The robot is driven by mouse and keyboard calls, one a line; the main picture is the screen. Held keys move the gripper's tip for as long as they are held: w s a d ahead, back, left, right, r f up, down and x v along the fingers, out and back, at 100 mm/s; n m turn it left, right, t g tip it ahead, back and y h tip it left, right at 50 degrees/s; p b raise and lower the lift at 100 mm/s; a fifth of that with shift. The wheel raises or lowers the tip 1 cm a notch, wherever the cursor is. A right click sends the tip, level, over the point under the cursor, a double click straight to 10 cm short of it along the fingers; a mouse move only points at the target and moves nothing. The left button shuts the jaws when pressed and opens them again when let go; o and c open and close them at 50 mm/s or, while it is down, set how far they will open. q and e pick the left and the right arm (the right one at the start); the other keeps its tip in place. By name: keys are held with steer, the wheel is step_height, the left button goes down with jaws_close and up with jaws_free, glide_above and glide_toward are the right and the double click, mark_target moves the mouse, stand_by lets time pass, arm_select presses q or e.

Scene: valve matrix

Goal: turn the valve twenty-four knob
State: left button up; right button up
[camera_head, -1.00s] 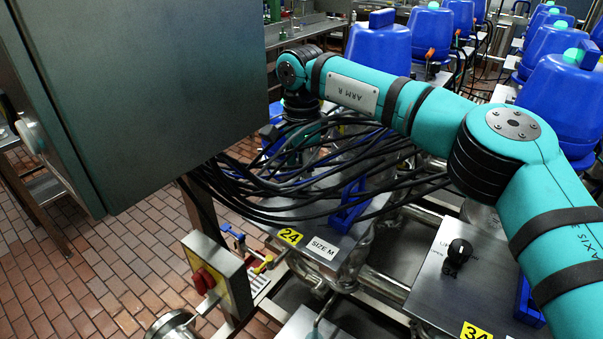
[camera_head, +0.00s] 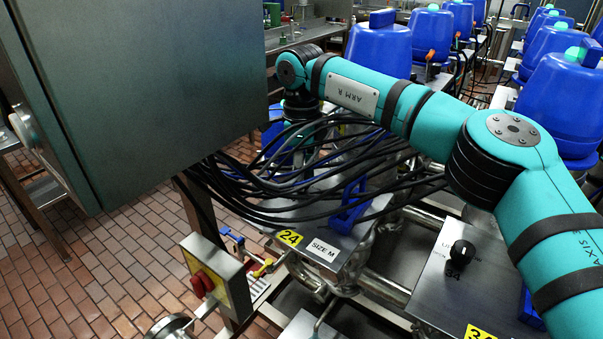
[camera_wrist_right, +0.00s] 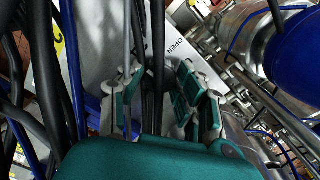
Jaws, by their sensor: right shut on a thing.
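The valve twenty-four plate, with its yellow 24 label (camera_head: 290,238) and a SIZE M tag (camera_head: 324,248), is at lower centre of the head view. Its knob is hidden there by black cables. My right gripper reaches down behind these cables. In the right wrist view, the two jaws of my right gripper (camera_wrist_right: 160,88) are close over the pale plate (camera_wrist_right: 185,30), beside the word OPEN. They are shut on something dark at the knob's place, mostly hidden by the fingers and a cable. My left gripper is out of view.
A thick bundle of black cables (camera_head: 262,197) hangs over the valve and around my right wrist. A large grey-green cabinet (camera_head: 150,95) fills the upper left. Valve 34's black knob (camera_head: 461,251) is to the right.

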steer(key=shift+r, duration=0.15)
steer(key=o, duration=1.1)
steer(key=shift+o, duration=0.2)
step_height(320, 180, up, 12)
